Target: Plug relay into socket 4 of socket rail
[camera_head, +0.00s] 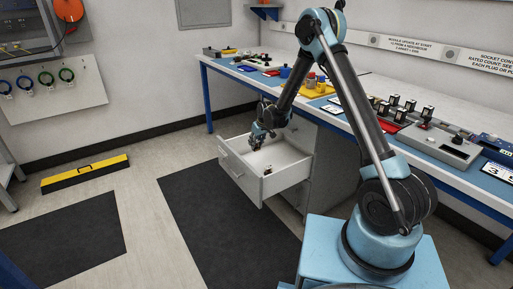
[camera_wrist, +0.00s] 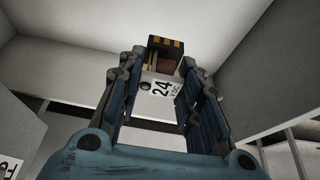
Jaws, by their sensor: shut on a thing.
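My gripper (camera_head: 257,138) reaches down into an open light-grey drawer (camera_head: 238,178) under the bench. On the right of the bench, several dark relay-like blocks (camera_head: 410,105) stand behind a grey panel (camera_head: 438,145). I cannot make out the socket rail or its socket numbers at this size.
The blue-edged bench (camera_head: 345,126) runs along the right wall, with coloured parts and trays toward its far end. A yellow-black bar (camera_head: 86,174) lies on the floor at left. Dark mats (camera_head: 215,225) cover open floor. A small item (camera_head: 267,169) shows inside the drawer.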

